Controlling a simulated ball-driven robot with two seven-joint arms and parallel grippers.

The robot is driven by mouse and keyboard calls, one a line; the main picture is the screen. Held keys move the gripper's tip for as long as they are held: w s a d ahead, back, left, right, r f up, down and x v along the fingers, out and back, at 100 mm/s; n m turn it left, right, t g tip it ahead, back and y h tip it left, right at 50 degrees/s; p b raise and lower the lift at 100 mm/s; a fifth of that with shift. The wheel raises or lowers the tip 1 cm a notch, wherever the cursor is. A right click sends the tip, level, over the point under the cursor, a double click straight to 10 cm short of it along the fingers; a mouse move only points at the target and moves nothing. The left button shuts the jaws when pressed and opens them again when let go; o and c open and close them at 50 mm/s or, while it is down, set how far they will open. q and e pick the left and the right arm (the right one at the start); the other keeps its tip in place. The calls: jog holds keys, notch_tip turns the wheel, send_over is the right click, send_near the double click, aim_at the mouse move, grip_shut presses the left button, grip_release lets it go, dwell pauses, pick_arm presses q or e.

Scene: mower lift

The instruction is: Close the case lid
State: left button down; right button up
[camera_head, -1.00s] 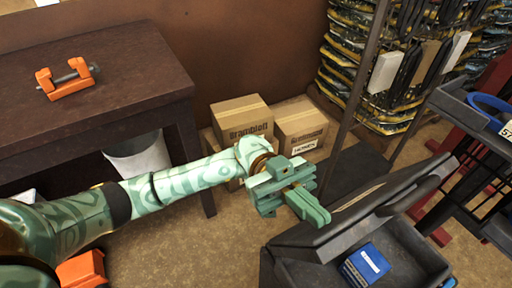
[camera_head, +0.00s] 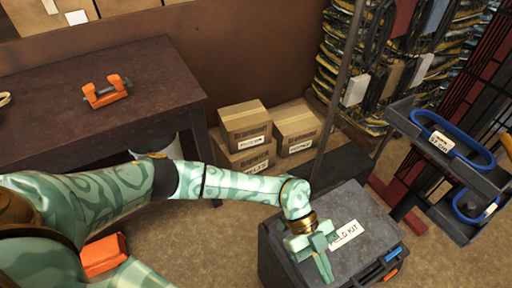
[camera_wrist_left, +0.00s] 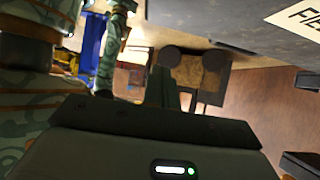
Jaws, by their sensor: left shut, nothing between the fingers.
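The dark grey case stands at the lower right of the head view, with its lid (camera_head: 356,222) lying down flat over the body. A white label (camera_head: 345,235) is on the lid, partly hidden by my gripper. My left gripper (camera_head: 325,268) is shut and empty, at the left part of the lid, fingers pointing down; I cannot tell if it touches. Blue and orange latches (camera_head: 392,256) show at the case's right front edge. In the left wrist view the lid's label (camera_wrist_left: 300,18) shows at the top right. My right gripper is not in view.
A dark table (camera_head: 90,80) with an orange clamp-like tool (camera_head: 106,92) stands at the left. Cardboard boxes (camera_head: 245,127) sit behind the case. A dark rack with blue-handled items (camera_head: 452,145) stands at the right. A thin post (camera_head: 338,95) rises behind the case.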

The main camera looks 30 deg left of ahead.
aim_at(321, 287)
pick_arm(q)
jog(key=f, duration=0.1)
jog(key=d+f, duration=0.1)
jog(key=f+y+p, duration=0.1)
jog(key=shift+s+d+f+t, duration=0.1)
jog(key=shift+s+d+t, duration=0.05)
jog(key=shift+s+t, duration=0.2)
jog(key=shift+s+d+f, duration=0.15)
jog(key=shift+f, duration=0.8)
jog(key=shift+s+f, duration=0.1)
jog(key=shift+s, duration=0.05)
